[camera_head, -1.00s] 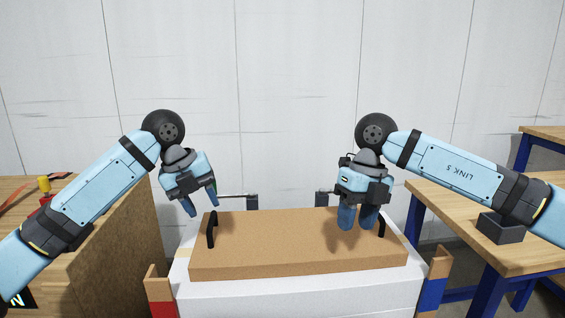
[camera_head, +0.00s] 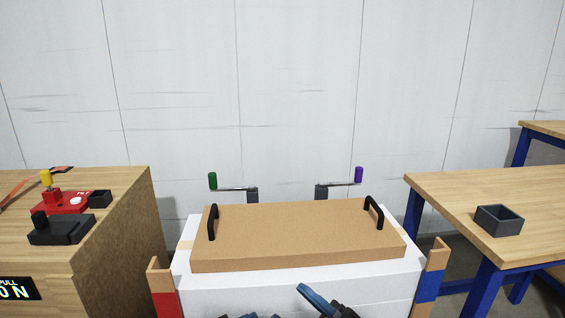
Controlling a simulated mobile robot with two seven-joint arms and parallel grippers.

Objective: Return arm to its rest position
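Both of my arms are mostly out of view below the bottom edge. Part of my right gripper (camera_head: 322,301), with a blue finger and dark parts, shows at the bottom centre in front of the white box. Only slivers of what seems to be my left gripper (camera_head: 250,316) show at the bottom edge, left of centre. The opening of either gripper cannot be made out. A brown board (camera_head: 295,235) with a black left handle (camera_head: 212,222) and a black right handle (camera_head: 374,212) lies on the white box (camera_head: 300,278). Neither handle is held.
Behind the board stand a green-knobbed crank (camera_head: 213,181) and a purple-knobbed crank (camera_head: 358,175). A wooden bench (camera_head: 110,205) on the left carries a red device (camera_head: 65,202) and a black device (camera_head: 62,230). A right table (camera_head: 450,195) holds a dark open box (camera_head: 499,220).

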